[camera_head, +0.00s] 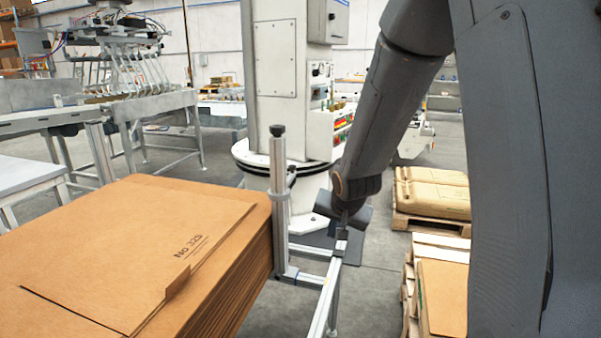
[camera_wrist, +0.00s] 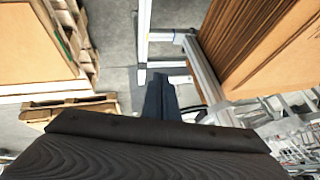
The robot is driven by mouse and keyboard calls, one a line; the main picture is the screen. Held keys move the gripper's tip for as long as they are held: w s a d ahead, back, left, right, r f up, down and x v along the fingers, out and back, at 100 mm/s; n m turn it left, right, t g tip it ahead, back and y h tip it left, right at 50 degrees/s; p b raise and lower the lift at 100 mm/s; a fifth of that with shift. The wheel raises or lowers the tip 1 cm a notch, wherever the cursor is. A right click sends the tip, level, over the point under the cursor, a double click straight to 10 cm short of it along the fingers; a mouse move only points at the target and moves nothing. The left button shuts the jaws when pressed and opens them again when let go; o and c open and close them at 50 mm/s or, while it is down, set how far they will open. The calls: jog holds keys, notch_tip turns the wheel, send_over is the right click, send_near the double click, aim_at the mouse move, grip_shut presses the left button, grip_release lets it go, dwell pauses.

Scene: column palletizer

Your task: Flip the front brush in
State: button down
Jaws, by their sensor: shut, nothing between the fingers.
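I cannot tell whether the fingers touch the rail. I cannot make out a separate front brush in either view; it may be hidden behind the gripper or too small to see.
A stack of flat brown cardboard (camera_head: 120,240) fills the left front, with an upright metal post (camera_head: 279,205) at its corner. Pallets with cardboard (camera_head: 432,195) lie to the right. A white column machine (camera_head: 285,80) stands behind. Grey floor shows between.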

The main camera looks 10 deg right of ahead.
aim_at(289, 180)
jog(key=w+d+r+m+t+y, duration=0.1)
jog(key=w+m+t, duration=0.2)
jog(key=w, duration=0.5)
jog(key=w+d+r+m+t+y+b, duration=0.1)
jog(key=w+d+r+m+t, duration=0.1)
jog(key=w, duration=0.6)
jog(key=w+d+r+m+t+y, duration=0.1)
jog(key=w+m+t, duration=0.2)
jog(key=w, duration=0.6)
jog(key=shift+d+r+m+t+b, duration=0.3)
jog(key=shift+r+t, duration=0.05)
jog(key=shift+t, duration=0.65)
jog(key=w+a+f+p, duration=0.1)
jog(key=w+a, duration=0.3)
jog(key=w, duration=0.8)
jog(key=shift+a+f, duration=0.3)
jog(key=shift+a, duration=0.05)
jog(key=shift+w+a, duration=0.1)
jog(key=shift+a, duration=0.05)
